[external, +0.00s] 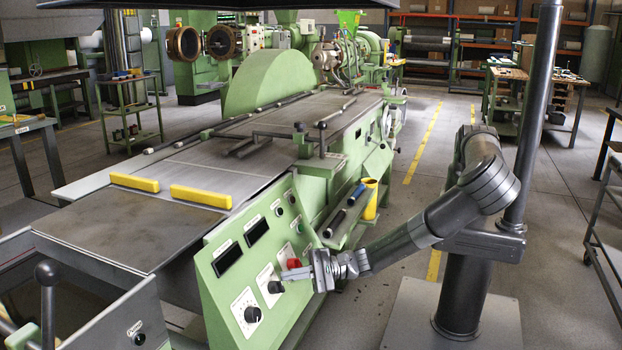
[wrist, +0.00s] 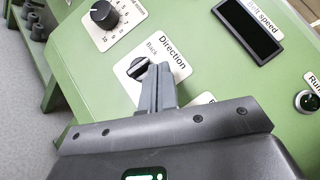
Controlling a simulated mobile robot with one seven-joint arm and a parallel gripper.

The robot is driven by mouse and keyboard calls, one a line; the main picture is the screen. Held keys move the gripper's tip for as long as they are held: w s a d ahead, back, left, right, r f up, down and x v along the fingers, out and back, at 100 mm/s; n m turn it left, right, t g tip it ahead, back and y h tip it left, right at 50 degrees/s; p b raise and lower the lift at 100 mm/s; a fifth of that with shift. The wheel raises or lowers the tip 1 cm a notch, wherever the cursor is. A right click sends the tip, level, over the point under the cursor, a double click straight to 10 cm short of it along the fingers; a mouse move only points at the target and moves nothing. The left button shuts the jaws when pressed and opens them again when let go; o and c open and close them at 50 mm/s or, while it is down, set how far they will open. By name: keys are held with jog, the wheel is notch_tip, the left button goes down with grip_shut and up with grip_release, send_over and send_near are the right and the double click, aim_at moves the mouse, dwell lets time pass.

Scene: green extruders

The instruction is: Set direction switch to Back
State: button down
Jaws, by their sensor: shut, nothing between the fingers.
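The direction switch (wrist: 138,68) is a small black knob on a white plate lettered "Direction" and "Back". In the external view it is the black knob (external: 275,287) on the green sloped control panel (external: 235,290). I cannot tell its exact setting. My gripper (wrist: 160,72) is shut and empty. Its fingertips are right beside the knob, on its right side in the wrist view, and I cannot tell if they touch. The fingers hide part of the plate. In the external view my gripper (external: 287,274) is at the panel, just above and right of the knob.
A numbered dial (wrist: 103,14) lies beside the switch. A red button (external: 293,263) is close to my gripper.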

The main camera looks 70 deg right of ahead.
jog(key=shift+w+a+r, duration=0.25)
jog(key=shift+a+r, duration=0.1)
jog(key=shift+r, duration=0.2)
jog(key=shift+d, duration=0.1)
dwell(1.2)
jog(key=s+d+r, duration=0.3)
jog(key=s+d, duration=0.3)
jog(key=d, duration=0.5)
jog(key=shift+s, duration=0.2)
jog(key=shift+r, duration=0.1)
